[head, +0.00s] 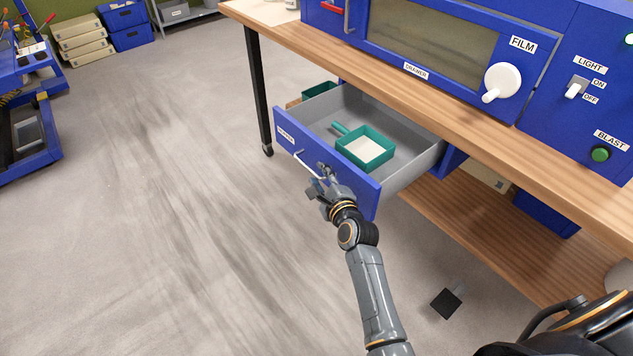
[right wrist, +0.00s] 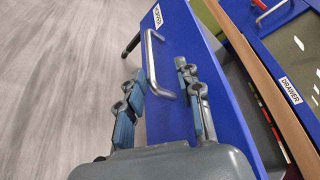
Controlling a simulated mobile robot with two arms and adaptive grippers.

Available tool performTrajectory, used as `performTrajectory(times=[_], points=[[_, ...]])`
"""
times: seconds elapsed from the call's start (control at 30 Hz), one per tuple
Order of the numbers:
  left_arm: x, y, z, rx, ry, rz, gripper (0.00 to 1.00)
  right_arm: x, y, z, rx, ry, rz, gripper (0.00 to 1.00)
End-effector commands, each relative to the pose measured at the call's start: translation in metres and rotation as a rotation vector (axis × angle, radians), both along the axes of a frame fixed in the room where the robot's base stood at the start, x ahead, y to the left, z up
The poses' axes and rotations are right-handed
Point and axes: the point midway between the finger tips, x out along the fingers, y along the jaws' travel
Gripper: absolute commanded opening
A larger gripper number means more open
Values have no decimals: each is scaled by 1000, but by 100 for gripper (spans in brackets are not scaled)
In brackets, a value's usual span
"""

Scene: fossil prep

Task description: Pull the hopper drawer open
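The hopper drawer (head: 290,147) has a blue front and grey inner walls. It stands pulled well out from under the wooden bench, with its inside in view. Its front also shows in the right wrist view (right wrist: 188,38). A silver bar handle (head: 309,166) is on the front, and the right wrist view shows the handle (right wrist: 152,62) too. My right gripper (head: 324,183) is at the handle. In the right wrist view its fingers (right wrist: 160,98) are spread apart, with the lower handle end between them and gaps visible. My left gripper is out of view.
A green scoop (head: 365,147) with pale contents lies in the drawer. The wooden bench (head: 415,100) carries a blue machine (head: 550,65) with a white knob. A black pad (head: 446,303) is on the floor. Floor left of the drawer is clear; a blue cart (head: 30,150) stands far left.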

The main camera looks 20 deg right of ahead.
Motion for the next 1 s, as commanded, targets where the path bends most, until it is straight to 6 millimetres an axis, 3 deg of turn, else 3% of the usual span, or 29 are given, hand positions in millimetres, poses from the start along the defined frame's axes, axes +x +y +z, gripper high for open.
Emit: performTrajectory(times=[0.03, 0.3, 0.33, 0.37, 1.0], points=[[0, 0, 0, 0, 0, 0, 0, -9, 17, -7, 32, 14, 8, 34], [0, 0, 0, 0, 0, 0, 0, -11, 18, -6, 32, 13, 11, 34], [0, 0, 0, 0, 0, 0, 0, -11, 18, -6, 32, 14, 11, 34], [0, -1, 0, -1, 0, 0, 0, -7, 6, 0, 3, 2, 8, 34], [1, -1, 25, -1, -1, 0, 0, -44, 1, 10, -1, 2, 4, 34]])
